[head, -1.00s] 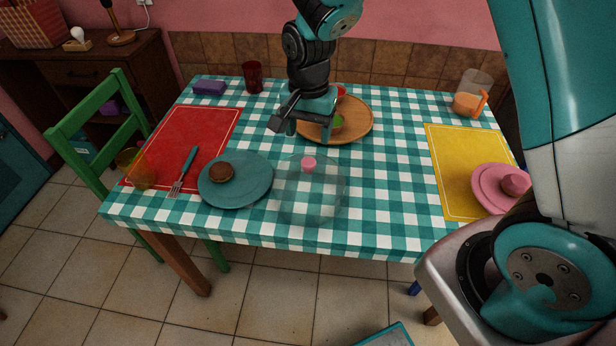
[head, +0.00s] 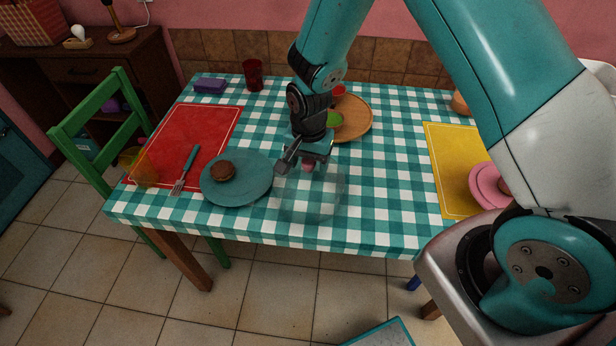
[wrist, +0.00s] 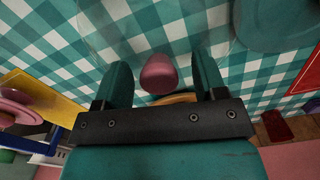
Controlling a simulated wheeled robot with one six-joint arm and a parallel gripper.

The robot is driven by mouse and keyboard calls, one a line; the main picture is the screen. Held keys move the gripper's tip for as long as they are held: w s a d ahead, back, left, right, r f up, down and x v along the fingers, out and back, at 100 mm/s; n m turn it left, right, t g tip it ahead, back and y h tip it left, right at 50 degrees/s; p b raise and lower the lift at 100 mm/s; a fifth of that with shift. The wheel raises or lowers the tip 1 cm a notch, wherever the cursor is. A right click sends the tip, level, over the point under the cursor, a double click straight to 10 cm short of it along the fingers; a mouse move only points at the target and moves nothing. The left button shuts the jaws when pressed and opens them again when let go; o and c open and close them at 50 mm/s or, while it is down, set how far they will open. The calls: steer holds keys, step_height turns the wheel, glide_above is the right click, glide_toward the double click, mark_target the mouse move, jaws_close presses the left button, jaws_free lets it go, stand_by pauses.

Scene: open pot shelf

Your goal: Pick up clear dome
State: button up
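The clear dome (head: 312,200) stands on the checkered tablecloth, just right of the teal plate (head: 258,184). Its pink knob (head: 308,166) is on top, partly hidden by my gripper in the head view. My gripper (head: 298,166) is just above the dome, at the knob. In the wrist view the pink knob (wrist: 158,74) lies between the two spread fingers of my gripper (wrist: 160,82), with gaps on both sides. The dome's faint clear wall (wrist: 170,22) shows beyond the knob. The gripper is open and holds nothing.
A round wooden tray (head: 358,122) with a green item and a red item stands behind my gripper. A fork (head: 185,170) lies on the red mat (head: 170,150). A pink plate (head: 484,186) is on the yellow mat (head: 447,160).

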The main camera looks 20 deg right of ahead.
jaws_close()
